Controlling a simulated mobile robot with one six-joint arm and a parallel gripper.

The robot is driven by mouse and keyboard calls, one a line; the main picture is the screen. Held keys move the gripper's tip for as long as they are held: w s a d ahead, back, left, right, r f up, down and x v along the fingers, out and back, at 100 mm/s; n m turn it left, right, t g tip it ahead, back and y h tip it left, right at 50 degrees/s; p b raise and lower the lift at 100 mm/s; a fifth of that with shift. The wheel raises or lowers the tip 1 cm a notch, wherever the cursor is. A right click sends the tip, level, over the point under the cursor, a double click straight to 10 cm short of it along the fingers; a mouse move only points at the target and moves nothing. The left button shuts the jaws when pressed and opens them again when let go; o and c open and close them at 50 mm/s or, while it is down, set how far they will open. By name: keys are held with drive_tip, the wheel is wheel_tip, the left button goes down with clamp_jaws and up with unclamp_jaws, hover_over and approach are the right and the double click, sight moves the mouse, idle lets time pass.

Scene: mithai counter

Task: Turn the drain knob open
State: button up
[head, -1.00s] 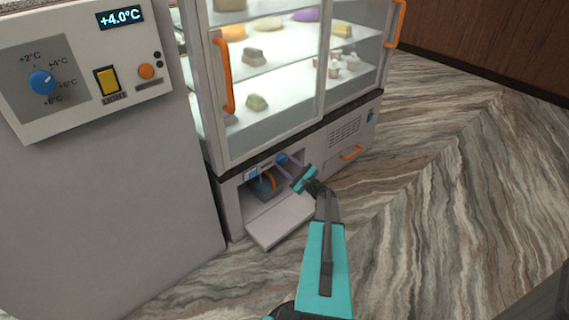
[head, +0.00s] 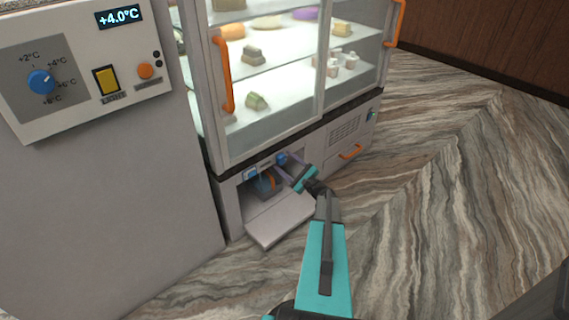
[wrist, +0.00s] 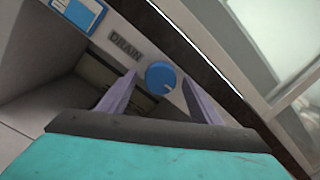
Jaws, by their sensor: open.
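The drain knob (wrist: 160,77) is a round blue knob with a small pale mark near its lower right edge. It sits on the base panel of the display case, beside the DRAIN label (wrist: 125,46). It also shows in the head view (head: 281,158), small and close to my fingers. My gripper (wrist: 160,98) is open, its two purple fingers apart. In the wrist view the knob appears between and just beyond the fingertips. I cannot tell whether a finger touches it. My gripper also shows in the head view (head: 287,166).
The glass case with orange handles (head: 223,75) rises above. A control panel (head: 82,65) stands at the left. The striped floor (head: 440,200) at the right is clear.

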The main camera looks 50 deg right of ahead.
drive_tip(key=s+a+f+p, duration=0.1)
drive_tip(key=s+p, duration=0.1)
drive_tip(key=s, duration=1.1)
drive_tip(key=shift+f, duration=0.15)
drive_tip(key=shift+s, duration=0.1)
drive_tip(key=w+a+f+n+g+y+p, duration=0.1)
drive_tip(key=w+a+n+g+y+p, duration=0.15)
drive_tip(key=a, duration=0.85)
drive_tip(key=w+a+f+n+g+y+p, duration=0.1)
drive_tip(key=w+a+n+g+y+p, duration=0.2)
drive_tip(key=a, duration=0.7)
drive_tip(key=w+a+f+n+g+y+p, duration=0.15)
drive_tip(key=a+n+y, duration=0.3)
drive_tip(key=a, duration=0.65)
drive_tip(key=s+a+n+g+p, duration=0.4)
drive_tip(key=s+a+n+g, duration=0.3)
drive_tip(key=a, duration=0.4)
drive_tip(key=s+a+n+g+p, duration=0.5)
drive_tip(key=s+a, duration=0.3)
drive_tip(key=a, duration=0.3)
drive_tip(key=s+r+n+g+h+p, duration=0.2)
drive_tip(key=s+n+h+p, duration=0.1)
drive_tip(key=s, duration=0.3)
drive_tip(key=s+r+n+g+h+p, duration=0.3)
drive_tip(key=s+n+h, duration=0.2)
drive_tip(key=s, duration=0.2)
drive_tip(key=shift+s+a+h, duration=0.15)
drive_tip(key=shift+a+h, duration=0.1)
drive_tip(key=shift+h, duration=0.05)
